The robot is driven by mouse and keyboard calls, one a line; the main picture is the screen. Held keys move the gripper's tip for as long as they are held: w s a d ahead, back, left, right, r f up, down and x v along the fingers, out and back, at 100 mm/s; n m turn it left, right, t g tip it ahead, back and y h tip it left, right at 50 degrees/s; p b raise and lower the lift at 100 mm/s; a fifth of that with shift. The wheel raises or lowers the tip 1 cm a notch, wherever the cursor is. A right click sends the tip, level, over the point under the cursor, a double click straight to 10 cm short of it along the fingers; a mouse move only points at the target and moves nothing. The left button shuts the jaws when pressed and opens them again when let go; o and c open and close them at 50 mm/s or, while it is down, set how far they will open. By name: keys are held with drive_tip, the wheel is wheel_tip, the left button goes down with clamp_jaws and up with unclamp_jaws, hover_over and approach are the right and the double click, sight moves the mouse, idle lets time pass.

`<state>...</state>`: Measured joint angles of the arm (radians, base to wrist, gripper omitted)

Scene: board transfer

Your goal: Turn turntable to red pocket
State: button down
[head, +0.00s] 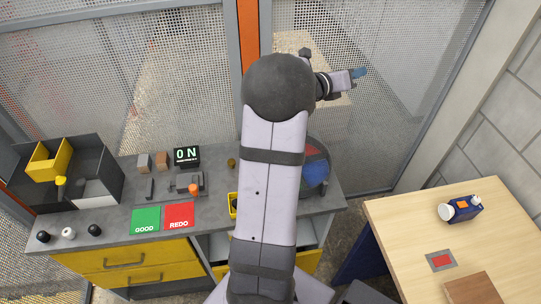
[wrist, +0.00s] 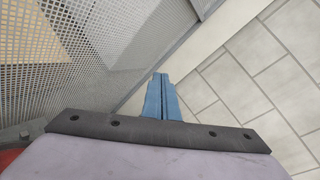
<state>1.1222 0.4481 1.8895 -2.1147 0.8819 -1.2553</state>
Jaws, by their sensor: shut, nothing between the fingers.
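The turntable (head: 318,152) is a dark round disc at the right end of the grey bench in the head view. A red pocket (head: 313,151) and a blue pocket (head: 315,174) show on it. My arm covers its left part, so its other pockets are hidden. My gripper (head: 361,73) has blue fingers and points right, raised near the mesh wall, beyond and apart from the turntable. In the wrist view the fingers (wrist: 160,84) are together with nothing between them. The turntable is not clearly visible there.
The grey bench (head: 125,180) holds a green GOOD mat (head: 145,221), a red REDO mat (head: 178,216), a display (head: 187,156) and a black-and-yellow bin (head: 98,150). A wooden table (head: 400,225) stands at right. Mesh panels (head: 400,60) close off the back.

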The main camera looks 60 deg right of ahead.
drive_tip(key=w+a+f+n+t+y, duration=0.2)
drive_tip(key=w+a+f+y, duration=0.1)
drive_tip(key=a+f, duration=0.2)
drive_tip(key=w+a+f+n+t+y, duration=0.2)
drive_tip(key=a+f, duration=0.4)
drive_tip(key=f, duration=0.4)
drive_tip(key=w+a+f+n+t+y, duration=0.2)
drive_tip(key=w+a+f+t+y, duration=0.1)
drive_tip(key=f, duration=0.5)
drive_tip(key=shift+w+a+n+y, duration=0.4)
drive_tip(key=shift+w+a+y, duration=0.45)
drive_tip(key=shift+a, duration=0.35)
drive_tip(key=w+a+f+t+y, duration=0.1)
drive_tip(key=w+a+f+y, duration=0.15)
drive_tip(key=a, duration=0.45)
drive_tip(key=shift+y, duration=0.3)
drive_tip(key=shift+b+x, duration=1.7)
drive_tip(key=shift+x, duration=3.1)
